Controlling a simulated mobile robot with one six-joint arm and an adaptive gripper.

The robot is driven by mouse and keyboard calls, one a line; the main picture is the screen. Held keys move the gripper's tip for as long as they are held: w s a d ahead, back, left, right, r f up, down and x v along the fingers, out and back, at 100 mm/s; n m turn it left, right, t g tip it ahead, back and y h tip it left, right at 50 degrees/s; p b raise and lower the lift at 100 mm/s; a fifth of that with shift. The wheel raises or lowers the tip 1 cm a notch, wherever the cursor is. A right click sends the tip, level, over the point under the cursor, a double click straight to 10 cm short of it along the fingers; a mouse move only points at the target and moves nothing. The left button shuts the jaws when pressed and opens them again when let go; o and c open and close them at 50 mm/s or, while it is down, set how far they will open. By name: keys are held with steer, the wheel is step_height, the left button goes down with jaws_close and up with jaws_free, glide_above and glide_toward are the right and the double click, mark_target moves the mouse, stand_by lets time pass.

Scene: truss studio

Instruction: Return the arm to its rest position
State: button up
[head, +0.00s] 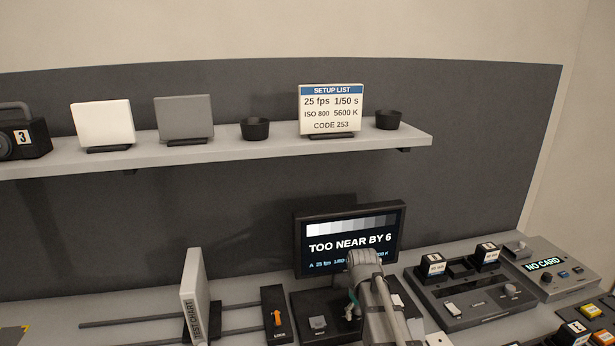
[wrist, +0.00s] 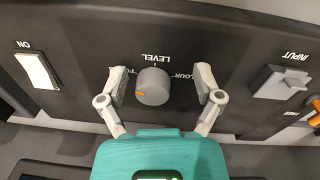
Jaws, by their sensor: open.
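My arm (head: 377,305) reaches forward over the desk, in front of the monitor (head: 349,239). In the wrist view my gripper (wrist: 160,84) is open. Its two fingers stand on either side of a round grey knob (wrist: 153,86) under the word LEVEL, upside down there. A gap shows between the knob and the right finger; the left finger is close to it, and I cannot tell if they touch. The knob has an orange mark. In the head view my arm hides most of the gripper.
The monitor reads TOO NEAR BY 6. A white ON switch (wrist: 38,70) and a grey INPUT switch (wrist: 281,82) flank the knob. A test chart (head: 194,299) stands left on rails. A card unit (head: 470,290) is right. A shelf (head: 230,148) runs above.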

steer(key=s+m, duration=0.1)
steer(key=s, duration=0.3)
steer(key=s+m, duration=0.1)
steer(key=s, duration=0.3)
steer(key=s+m, duration=0.2)
steer(key=s, duration=0.3)
steer(key=shift+y, duration=0.3)
steer(key=shift+w, duration=0.1)
steer(key=shift+r, duration=0.1)
stand_by(0.4)
step_height(320, 180, up, 13)
steer(key=p, duration=1.3)
